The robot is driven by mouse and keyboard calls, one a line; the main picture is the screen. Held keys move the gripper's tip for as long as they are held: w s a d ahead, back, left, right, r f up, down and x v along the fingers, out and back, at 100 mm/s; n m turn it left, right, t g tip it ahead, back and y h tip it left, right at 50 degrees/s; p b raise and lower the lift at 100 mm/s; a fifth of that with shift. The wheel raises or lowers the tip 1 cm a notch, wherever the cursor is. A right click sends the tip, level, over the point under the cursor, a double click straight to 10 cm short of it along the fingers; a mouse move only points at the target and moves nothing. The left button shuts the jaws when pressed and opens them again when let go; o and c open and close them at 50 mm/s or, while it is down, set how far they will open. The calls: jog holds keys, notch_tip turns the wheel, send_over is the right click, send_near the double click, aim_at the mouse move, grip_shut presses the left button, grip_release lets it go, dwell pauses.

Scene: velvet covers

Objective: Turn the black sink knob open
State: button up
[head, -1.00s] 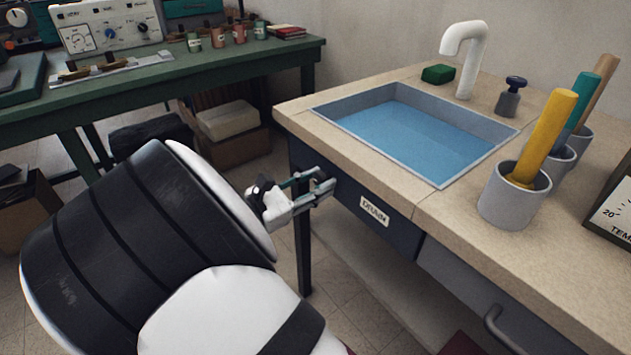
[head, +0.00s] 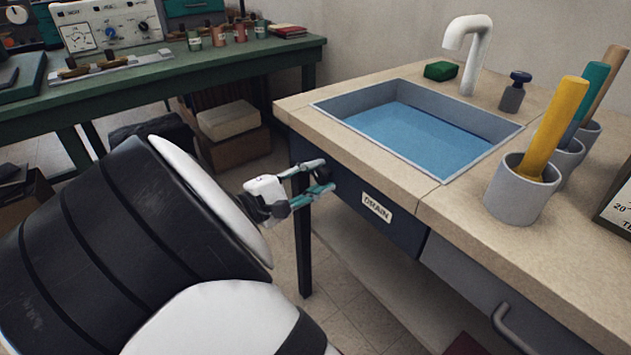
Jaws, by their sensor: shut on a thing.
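The sink (head: 468,112) is set into the beige counter and holds blue water. A dark front panel below it carries a white DRAIN label (head: 377,208). My gripper (head: 320,177) is at the left part of this panel, left of the label, with its teal-and-grey fingers pointing at the panel. It is shut on the black knob there, which the fingers and the dark panel largely hide. I cannot make out the knob's angle. A white curved faucet (head: 470,48) stands behind the sink.
A green sponge (head: 440,71) and a small blue-topped grey fitting (head: 513,92) are behind the sink. Grey cups (head: 515,198) with coloured handles stand at right. A green workbench (head: 200,65) with instruments is at back left. The floor between is partly clear.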

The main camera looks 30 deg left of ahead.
jog(key=shift+s+m+b, duration=0.1)
jog(key=shift+m+b, duration=0.5)
jog(key=shift+m, duration=1)
jog(key=o, duration=1.2)
jog(key=shift+v, duration=3.75)
